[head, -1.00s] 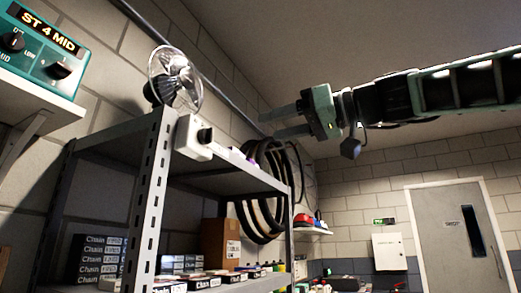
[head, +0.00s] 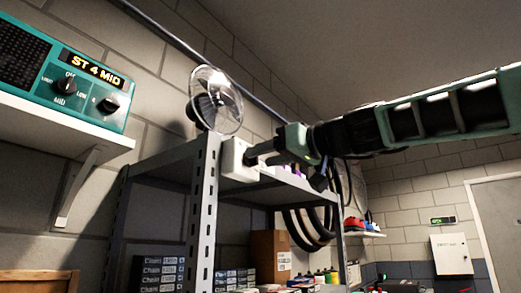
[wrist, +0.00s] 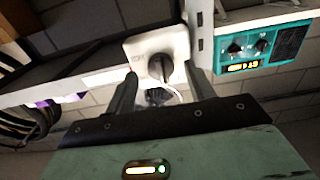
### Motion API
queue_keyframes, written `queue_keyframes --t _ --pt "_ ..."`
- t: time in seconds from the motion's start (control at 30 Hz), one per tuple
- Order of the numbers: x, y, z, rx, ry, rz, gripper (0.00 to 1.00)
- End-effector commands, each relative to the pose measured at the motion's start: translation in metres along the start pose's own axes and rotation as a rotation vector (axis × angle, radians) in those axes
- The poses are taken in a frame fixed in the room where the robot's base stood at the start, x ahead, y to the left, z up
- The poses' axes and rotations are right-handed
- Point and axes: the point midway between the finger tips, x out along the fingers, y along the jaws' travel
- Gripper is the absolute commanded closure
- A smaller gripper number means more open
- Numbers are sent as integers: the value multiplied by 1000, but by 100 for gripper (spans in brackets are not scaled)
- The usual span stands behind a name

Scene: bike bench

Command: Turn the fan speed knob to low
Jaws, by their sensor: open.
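A white control box (head: 237,160) sits at the front corner of the metal shelf, below a fan (head: 222,103) with a clear round guard. In the wrist view the white box (wrist: 139,49) carries one dark round knob (wrist: 158,68), taken to be the fan speed knob. Small marks beside it are too blurred to read. My gripper (head: 255,155) is open in front of the box. In the wrist view its two fingers (wrist: 161,78) stand either side of the knob; I cannot tell whether they touch it.
A teal unit (head: 42,75) with two dark knobs and a display reading "ST 4 MID" stands on a wall shelf at the left. The metal shelf's upright (head: 203,200) is close to the box. Black tyres (head: 310,235) hang behind my gripper.

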Motion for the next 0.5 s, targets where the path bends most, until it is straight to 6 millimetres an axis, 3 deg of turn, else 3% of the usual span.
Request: queue_keyframes --t 0.2,0.5 --pt "19 0 -1 0 0 0 46" --pt "21 0 0 0 0 0 46"
